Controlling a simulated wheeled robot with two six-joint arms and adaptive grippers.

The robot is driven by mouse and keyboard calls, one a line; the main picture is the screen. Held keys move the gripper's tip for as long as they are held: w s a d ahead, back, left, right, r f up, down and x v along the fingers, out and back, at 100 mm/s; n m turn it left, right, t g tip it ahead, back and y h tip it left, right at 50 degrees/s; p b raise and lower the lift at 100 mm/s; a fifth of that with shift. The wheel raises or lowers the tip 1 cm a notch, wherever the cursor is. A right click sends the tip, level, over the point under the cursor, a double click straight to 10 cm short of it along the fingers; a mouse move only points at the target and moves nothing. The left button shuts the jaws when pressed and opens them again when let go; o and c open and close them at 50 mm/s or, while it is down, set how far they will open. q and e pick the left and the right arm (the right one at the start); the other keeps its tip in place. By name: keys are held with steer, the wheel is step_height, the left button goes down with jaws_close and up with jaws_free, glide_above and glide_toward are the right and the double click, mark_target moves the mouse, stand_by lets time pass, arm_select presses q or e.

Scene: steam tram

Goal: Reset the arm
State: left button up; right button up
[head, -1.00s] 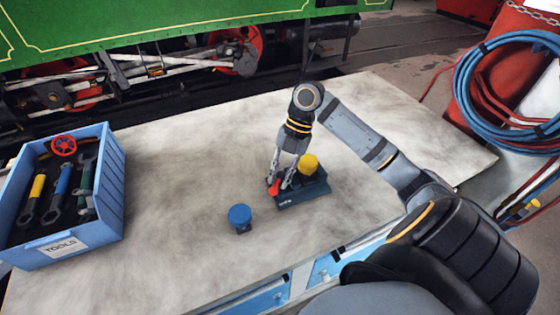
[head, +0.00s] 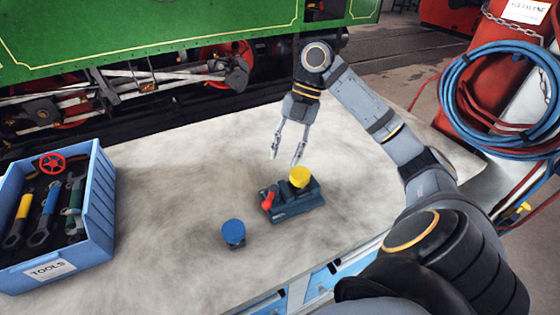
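My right gripper (head: 285,157) is open and empty, held above the workbench (head: 190,180). Its fingers point down, just behind and above a dark teal block-shaped device (head: 291,206). The device has a yellow round knob (head: 299,177) on top and a red lever (head: 268,198) at its left end. The gripper looks apart from the device. A blue round cap (head: 233,233) on a dark base stands on the bench to the left of the device. My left gripper is not in view.
A blue crate (head: 101,205) labelled TOOLS stands at the bench's left with wrenches and a red handwheel (head: 52,163). A green steam tram (head: 170,30) stands behind the bench. Blue hoses (head: 465,100) hang at the right.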

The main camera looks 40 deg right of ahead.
steer(key=shift+d+r, duration=0.15)
steer(key=shift+r, duration=0.15)
